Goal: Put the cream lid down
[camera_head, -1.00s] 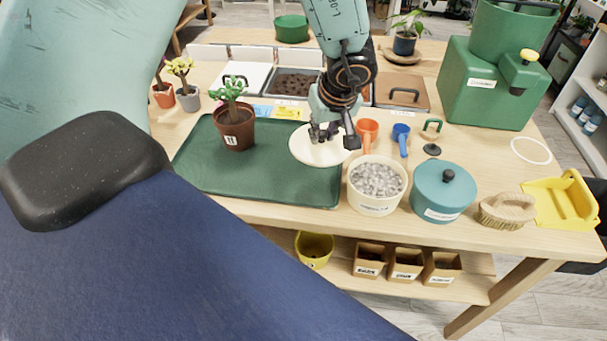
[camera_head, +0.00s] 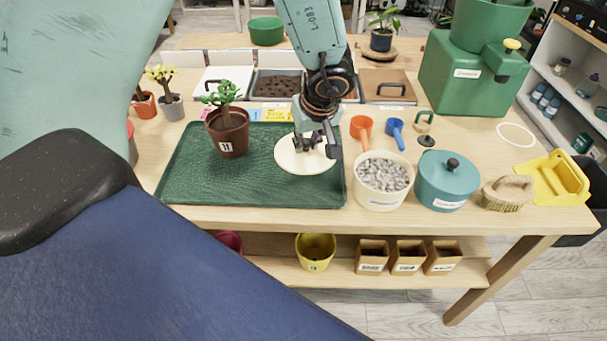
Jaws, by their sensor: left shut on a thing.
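The round cream lid (camera_head: 289,160) is in the head view, flat or nearly so, over the right part of the green tray (camera_head: 185,190). I cannot tell whether it touches the tray. My left gripper (camera_head: 313,146) comes down from the top and is shut on the lid's top middle; its fingers hide the grip point. The cream pot (camera_head: 380,199), full of grey pebbles and without a lid, stands just right of the tray. My right gripper is not in view.
A potted plant (camera_head: 229,140) stands on the tray, left of the lid. An orange scoop (camera_head: 361,128), a blue scoop (camera_head: 396,131) and a lidded teal pot (camera_head: 446,185) are to the right. Soil bins (camera_head: 280,84) line the back. The tray's front middle is clear.

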